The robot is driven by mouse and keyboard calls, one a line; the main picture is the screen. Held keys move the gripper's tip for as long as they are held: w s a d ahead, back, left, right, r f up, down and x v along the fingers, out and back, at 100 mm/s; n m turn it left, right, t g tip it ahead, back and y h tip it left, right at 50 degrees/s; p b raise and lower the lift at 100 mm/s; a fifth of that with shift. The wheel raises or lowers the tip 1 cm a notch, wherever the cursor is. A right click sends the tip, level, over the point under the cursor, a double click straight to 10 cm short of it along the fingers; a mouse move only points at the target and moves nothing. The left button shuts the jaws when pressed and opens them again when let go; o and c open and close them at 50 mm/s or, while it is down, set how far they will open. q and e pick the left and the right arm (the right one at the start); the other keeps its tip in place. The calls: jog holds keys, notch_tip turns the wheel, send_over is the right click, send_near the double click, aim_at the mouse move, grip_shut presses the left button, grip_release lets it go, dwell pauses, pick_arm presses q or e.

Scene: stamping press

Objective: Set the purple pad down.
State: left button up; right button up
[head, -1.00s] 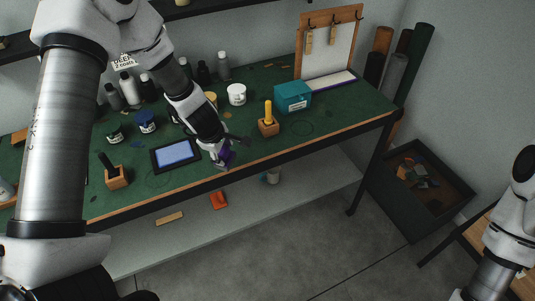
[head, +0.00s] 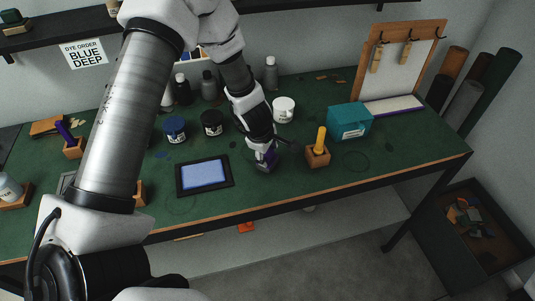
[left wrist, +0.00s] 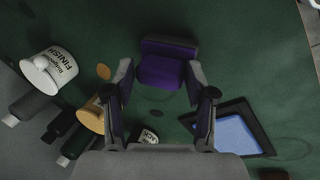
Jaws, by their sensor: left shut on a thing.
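The purple pad (left wrist: 160,72) shows in the left wrist view as a small purple block with a darker purple ledge at its far side. It is between the fingers of my left gripper (left wrist: 158,82), which is shut on it. In the head view the left gripper (head: 266,162) is low over the green bench top (head: 285,185), between the blue ink pad in a dark frame (head: 205,174) and the yellow-handled stamp (head: 319,150). I cannot tell whether the pad touches the bench. My right gripper is out of view.
White (head: 284,109), black (head: 212,123) and blue (head: 174,130) jars stand behind the gripper. A teal box (head: 349,121) stands at the right. The bench's front edge is close. Bare green surface lies in front of the stamp.

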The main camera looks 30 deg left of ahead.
pick_arm(q)
jog(key=shift+f, duration=0.25)
jog(key=shift+r, duration=0.1)
jog(key=shift+a+f, duration=0.1)
jog(key=shift+f, duration=0.15)
jog(key=o, duration=1.1)
jog(key=shift+r, duration=0.1)
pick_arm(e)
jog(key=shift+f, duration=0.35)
pick_arm(q)
jog(key=shift+r, duration=0.15)
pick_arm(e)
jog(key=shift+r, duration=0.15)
